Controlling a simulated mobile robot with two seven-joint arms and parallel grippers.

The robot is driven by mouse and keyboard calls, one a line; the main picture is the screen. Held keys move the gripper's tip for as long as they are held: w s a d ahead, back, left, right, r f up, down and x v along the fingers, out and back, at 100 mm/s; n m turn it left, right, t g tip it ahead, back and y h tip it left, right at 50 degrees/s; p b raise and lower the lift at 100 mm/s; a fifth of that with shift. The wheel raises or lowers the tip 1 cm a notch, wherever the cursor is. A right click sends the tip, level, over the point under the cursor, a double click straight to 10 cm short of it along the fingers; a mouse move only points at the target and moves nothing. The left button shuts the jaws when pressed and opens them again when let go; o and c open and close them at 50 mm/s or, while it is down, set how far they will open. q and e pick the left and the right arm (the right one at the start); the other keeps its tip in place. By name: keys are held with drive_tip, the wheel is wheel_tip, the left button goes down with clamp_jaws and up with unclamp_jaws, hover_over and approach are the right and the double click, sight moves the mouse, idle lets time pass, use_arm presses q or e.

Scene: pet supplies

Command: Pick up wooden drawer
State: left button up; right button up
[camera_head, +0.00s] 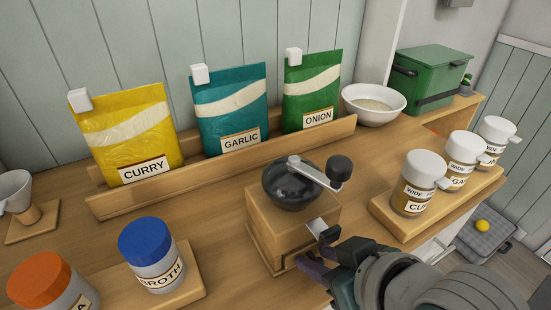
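A grinder with a dark round bowl (291,184), a metal crank and a black knob stands on a square wooden box (275,232) in the middle of the counter. The wooden drawer cannot be told apart from this box, and the box's near right side is partly hidden by my gripper. My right gripper (320,252) comes in from the lower right, close against that side of the box. Its two fingers look spread apart, with nothing clearly seen between them. Whether they touch the box cannot be told. My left gripper is not in view.
Curry, garlic and onion bags stand in a wooden rack (220,166) behind the grinder. Lidded jars stand on a wooden stand (436,214) at right, close to my arm. A blue-lidded jar (152,256) and an orange-lidded jar (50,285) are at lower left. A white bowl (374,104) sits behind.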

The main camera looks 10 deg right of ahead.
clamp_jaws()
idle(0.5)
